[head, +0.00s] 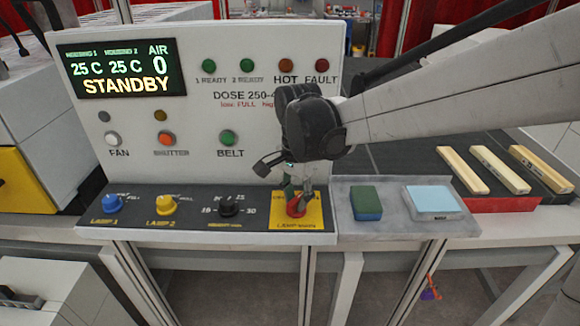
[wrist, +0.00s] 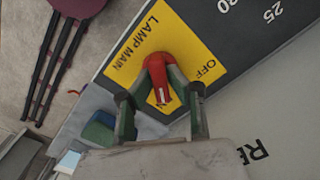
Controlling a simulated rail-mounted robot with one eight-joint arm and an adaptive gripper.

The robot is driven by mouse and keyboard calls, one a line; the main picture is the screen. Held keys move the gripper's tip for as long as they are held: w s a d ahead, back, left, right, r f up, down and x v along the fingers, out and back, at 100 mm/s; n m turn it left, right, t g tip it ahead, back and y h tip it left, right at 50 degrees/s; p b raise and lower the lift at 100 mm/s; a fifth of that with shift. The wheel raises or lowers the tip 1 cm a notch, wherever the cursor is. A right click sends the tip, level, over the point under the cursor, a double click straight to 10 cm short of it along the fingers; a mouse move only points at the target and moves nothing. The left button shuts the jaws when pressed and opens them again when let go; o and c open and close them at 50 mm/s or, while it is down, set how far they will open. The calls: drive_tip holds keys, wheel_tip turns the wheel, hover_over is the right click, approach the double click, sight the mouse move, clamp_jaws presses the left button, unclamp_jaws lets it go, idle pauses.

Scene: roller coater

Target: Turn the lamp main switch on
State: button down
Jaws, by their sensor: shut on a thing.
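The lamp main switch is a red rotary knob (head: 296,208) on a yellow plate (head: 316,218) at the right end of the sloping control panel. In the wrist view, the red knob (wrist: 157,68) sits between the two green-grey fingers of my gripper (wrist: 160,82), which is shut on it. The knob has a white mark on the side toward my gripper. The plate reads "LAMP MAIN" along one edge and "OFF" beside the knob. In the head view my gripper (head: 297,190) comes down on the knob from above and partly covers it and the plate.
Left of the plate are a black dial (head: 229,205), a yellow knob (head: 166,205) and a blue knob (head: 112,203). The display (head: 121,68) reads STANDBY. A green block (head: 366,203) and a light blue pad (head: 434,199) lie on the grey ledge to the right.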

sight(297, 199)
drive_tip(key=shift+m, duration=0.6)
drive_tip(key=c, duration=1.7)
unclamp_jaws()
wheel_tip(297, 199, up, 12)
drive_tip(key=shift+r, duration=0.1)
drive_tip(key=s+d+f+n+t, duration=0.2)
drive_tip(key=s+d+n, duration=0.1)
drive_tip(key=s+d, duration=0.2)
drive_tip(key=s+d+f+n+t, duration=0.2)
drive_tip(key=s+d+f+n, duration=0.1)
drive_tip(key=s+d, duration=0.2)
drive_tip(key=s+d+f+n+t+b, duration=0.1)
drive_tip(key=s+d+f+n+t, duration=0.1)
drive_tip(key=s+d, duration=0.3)
drive_tip(key=shift+s+d+f+n+t, duration=0.1)
drive_tip(key=shift+s+f+n+t, duration=0.15)
drive_tip(key=shift+s+n, duration=0.2)
drive_tip(key=shift+s+d+f+n+t, duration=0.1)
drive_tip(key=shift+s+f+n+t, duration=0.05)
drive_tip(key=shift+s+n+t, duration=0.25)
